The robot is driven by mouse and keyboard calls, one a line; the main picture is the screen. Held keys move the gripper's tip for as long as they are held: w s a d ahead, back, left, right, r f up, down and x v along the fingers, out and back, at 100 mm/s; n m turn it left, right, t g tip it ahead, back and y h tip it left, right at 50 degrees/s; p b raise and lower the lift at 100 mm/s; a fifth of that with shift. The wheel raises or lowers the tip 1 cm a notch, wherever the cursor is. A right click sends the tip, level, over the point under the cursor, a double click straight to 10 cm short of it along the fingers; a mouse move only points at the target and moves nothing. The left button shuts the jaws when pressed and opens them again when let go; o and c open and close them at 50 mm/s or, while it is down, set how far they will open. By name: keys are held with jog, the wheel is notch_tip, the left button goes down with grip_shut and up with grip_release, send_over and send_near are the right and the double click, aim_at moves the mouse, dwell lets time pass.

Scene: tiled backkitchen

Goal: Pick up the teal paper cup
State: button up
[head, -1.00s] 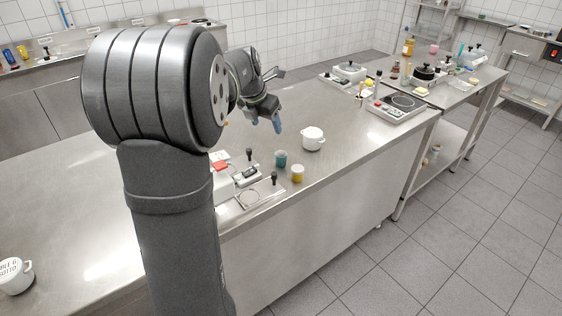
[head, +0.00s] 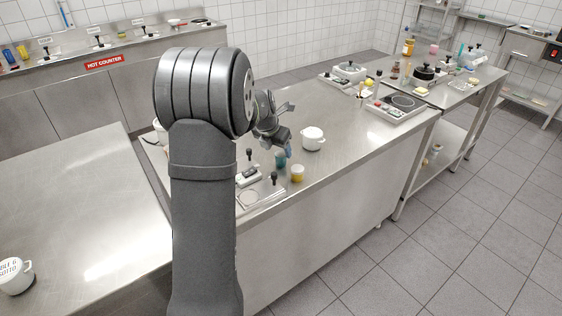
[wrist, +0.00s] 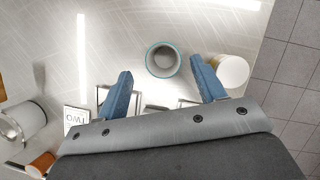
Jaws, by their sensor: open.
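The teal paper cup (head: 280,159) stands upright on the steel counter. In the wrist view the teal paper cup (wrist: 162,60) is seen from above, its round mouth facing the camera, just beyond and between the two blue fingertips. My gripper (head: 287,150) is close above it in the head view, and its fingers partly overlap the cup there. In the wrist view my gripper (wrist: 162,82) is open with its fingers spread wide and nothing between them. The cup is apart from both fingers in that view.
A yellow cup with a white lid (head: 297,173) stands close beside the teal cup; its pale top (wrist: 233,70) is near the right finger. A white mug (head: 313,139) stands behind. A small scale (head: 249,197) is in front. Bare counter (head: 345,120) lies to the right.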

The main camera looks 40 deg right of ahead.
aim_at(281, 153)
jog(key=x, duration=0.4)
jog(key=shift+s+d, duration=0.15)
jog(key=shift+d, duration=0.05)
jog(key=c, duration=1)
jog(key=shift+r, duration=0.15)
